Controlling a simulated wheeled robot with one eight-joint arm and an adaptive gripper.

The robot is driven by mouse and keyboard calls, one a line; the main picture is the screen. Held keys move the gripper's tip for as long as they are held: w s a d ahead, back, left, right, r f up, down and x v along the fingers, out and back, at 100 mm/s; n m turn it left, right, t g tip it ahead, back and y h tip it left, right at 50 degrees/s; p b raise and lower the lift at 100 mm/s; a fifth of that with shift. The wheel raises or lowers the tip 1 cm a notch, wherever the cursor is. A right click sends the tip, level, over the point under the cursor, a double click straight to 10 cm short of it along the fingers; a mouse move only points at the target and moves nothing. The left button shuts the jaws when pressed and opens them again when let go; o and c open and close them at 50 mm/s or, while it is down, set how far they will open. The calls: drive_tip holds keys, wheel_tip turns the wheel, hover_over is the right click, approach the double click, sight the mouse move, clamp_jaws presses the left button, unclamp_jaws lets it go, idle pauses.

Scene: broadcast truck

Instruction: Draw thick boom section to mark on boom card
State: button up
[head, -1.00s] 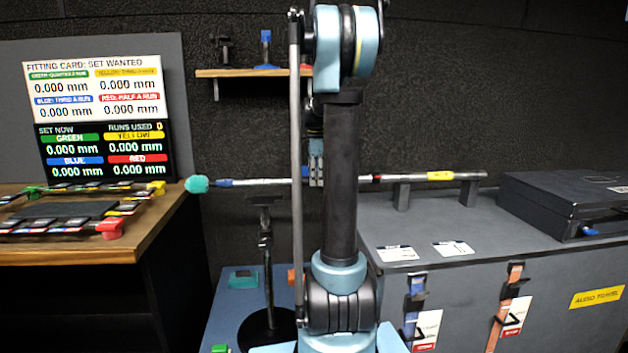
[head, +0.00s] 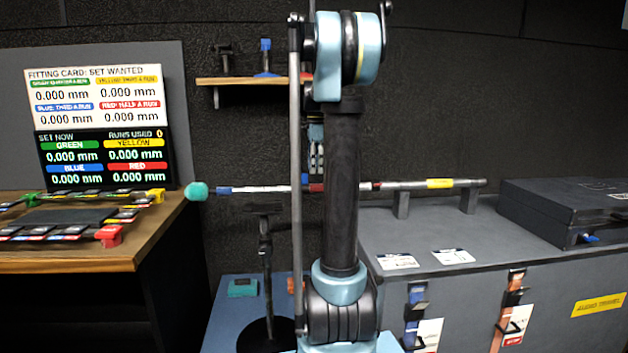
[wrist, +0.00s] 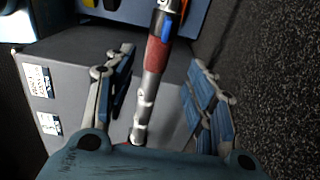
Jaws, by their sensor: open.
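The boom pole (head: 260,189) lies level, with a teal tip (head: 197,191) at its left end, a red sleeve and a yellow band (head: 440,184) toward the right. In the wrist view its red sleeve (wrist: 157,55) and a grey section run lengthwise between my fingers. My gripper (head: 315,172) is open just above the pole, partly hidden by my arm; the wrist view shows its fingers (wrist: 160,70) spread on both sides of the pole, apart from it. Two white cards (head: 397,261) (head: 453,256) lie on the case top. I cannot read them.
Uprights (head: 401,203) on the grey flight case (head: 490,225) carry the pole's right part. A dark case (head: 565,210) stands at right. A wooden bench (head: 150,240) with slider panels and a fitting display (head: 104,155) is at left. A shelf (head: 245,81) hangs behind.

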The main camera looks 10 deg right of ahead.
drive_tip(key=shift+r, duration=2.1)
drive_tip(key=s+a+f+n, duration=0.2)
drive_tip(key=s+f+n, duration=0.2)
drive_tip(key=s, duration=0.5)
drive_tip(key=s+a+f+n+t, duration=0.1)
drive_tip(key=s+a+f+n, duration=0.2)
drive_tip(key=s, duration=0.6)
drive_tip(key=s+a+f+n, duration=0.2)
drive_tip(key=s+f+n, duration=0.5)
drive_tip(key=s, duration=0.3)
drive_tip(key=shift+a+f+t, duration=0.3)
drive_tip(key=shift+f, duration=0.55)
drive_tip(key=s+f+n, duration=0.2)
drive_tip(key=s+f, duration=0.1)
drive_tip(key=s+a+f+n, duration=0.1)
drive_tip(key=s+f, duration=0.2)
drive_tip(key=f, duration=0.1)
drive_tip(key=s+f+n, duration=0.2)
drive_tip(key=s+f, duration=0.1)
drive_tip(key=f, duration=0.1)
drive_tip(key=shift+a+f+n+t, duration=0.1)
drive_tip(key=shift+a+n+t, duration=0.05)
drive_tip(key=shift+n+t, duration=0.15)
drive_tip(key=shift+c, duration=0.2)
